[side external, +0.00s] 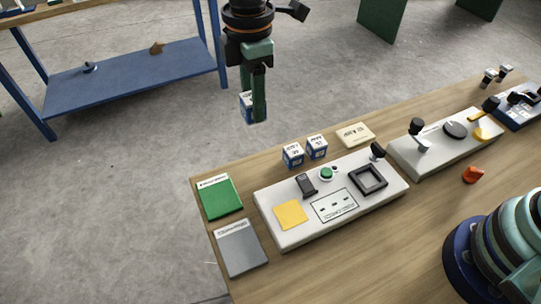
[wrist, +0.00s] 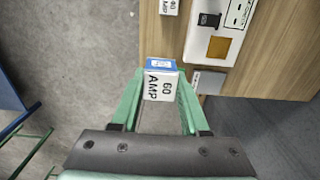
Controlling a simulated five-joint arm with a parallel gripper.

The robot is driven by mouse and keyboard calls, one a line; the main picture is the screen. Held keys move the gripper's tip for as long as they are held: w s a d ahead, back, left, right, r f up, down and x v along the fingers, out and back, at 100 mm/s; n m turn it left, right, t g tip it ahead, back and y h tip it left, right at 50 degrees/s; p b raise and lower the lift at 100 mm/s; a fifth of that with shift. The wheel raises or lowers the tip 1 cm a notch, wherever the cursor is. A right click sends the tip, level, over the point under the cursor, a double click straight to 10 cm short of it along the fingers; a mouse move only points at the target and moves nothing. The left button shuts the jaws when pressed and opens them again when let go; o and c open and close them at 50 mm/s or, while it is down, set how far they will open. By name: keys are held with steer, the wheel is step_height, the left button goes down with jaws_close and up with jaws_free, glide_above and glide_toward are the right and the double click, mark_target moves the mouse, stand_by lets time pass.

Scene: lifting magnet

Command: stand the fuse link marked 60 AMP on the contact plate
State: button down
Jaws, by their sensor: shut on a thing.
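My gripper (side external: 259,108) is shut on a white and blue fuse link (side external: 246,107), held in the air above the floor, beyond the bench's left end. In the wrist view the fuse link (wrist: 160,84) reads 60 AMP and sits between the green fingers (wrist: 158,98). A yellow-brass square (side external: 291,214), which looks like the contact plate, lies flat and bare on the white panel (side external: 270,235). It also shows in the wrist view (wrist: 218,47). Two similar fuse links, one at the left (side external: 293,155) and one at the right (side external: 316,147), stand behind the panel.
A green pad (side external: 218,198) and a grey pad (side external: 241,248) lie at the bench's left end. The panel carries a black upright part (side external: 306,185), a green button (side external: 326,174) and a black square frame (side external: 369,180). A cream block (side external: 356,135) lies behind it.

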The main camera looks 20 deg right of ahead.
step_height(320, 180, up, 3)
steer(key=shift+f, duration=0.2)
steer(key=shift+s+r, duration=0.15)
steer(key=shift+r, duration=0.2)
steer(key=s+r, duration=0.2)
steer(key=s, duration=0.3)
steer(key=r, duration=0.1)
glide_above(290, 214)
step_height(290, 214, down, 20)
steer(key=shift+r, duration=0.2)
steer(key=shift+f, duration=0.2)
steer(key=shift+c, duration=2)
jaws_free()
steer(key=shift+r, duration=0.1)
